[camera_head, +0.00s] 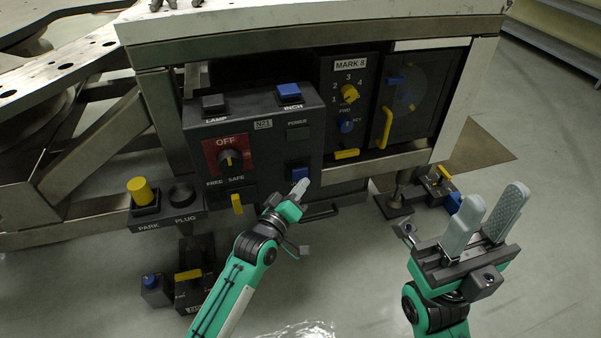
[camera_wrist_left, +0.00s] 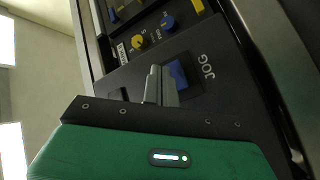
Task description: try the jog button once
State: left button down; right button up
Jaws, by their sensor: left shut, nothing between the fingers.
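The jog button is the blue square button (camera_wrist_left: 177,73) beside the printed label JOG (camera_wrist_left: 206,67) in the left wrist view. In the head view the blue button (camera_head: 299,173) shows low on the right of the dark control box (camera_head: 262,133), and its label is not readable there. My left gripper (camera_head: 302,186) is shut and empty, its fingertips just in front of the button's lower edge. In the left wrist view its fingertips (camera_wrist_left: 161,70) overlap the button's side; I cannot tell whether they touch it. My right gripper (camera_head: 496,196) is open and empty, away to the right.
The box also carries a blue INCH button (camera_head: 289,92), a dark LAMP button (camera_head: 214,102) and an OFF/FREE/SAFE knob (camera_head: 229,159). A MARK 8 panel (camera_head: 349,105) stands right of it. Floor (camera_head: 380,275) between my arms is clear.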

pick_arm(q)
jog(key=shift+s, duration=0.1)
jog(key=s+p, duration=0.1)
jog(key=s+d+p, duration=0.1)
jog(key=s, duration=0.1)
jog(key=s+p, duration=0.1)
jog(key=shift+s+d, duration=0.3)
jog(key=shift+s, duration=0.1)
dwell(0.8)
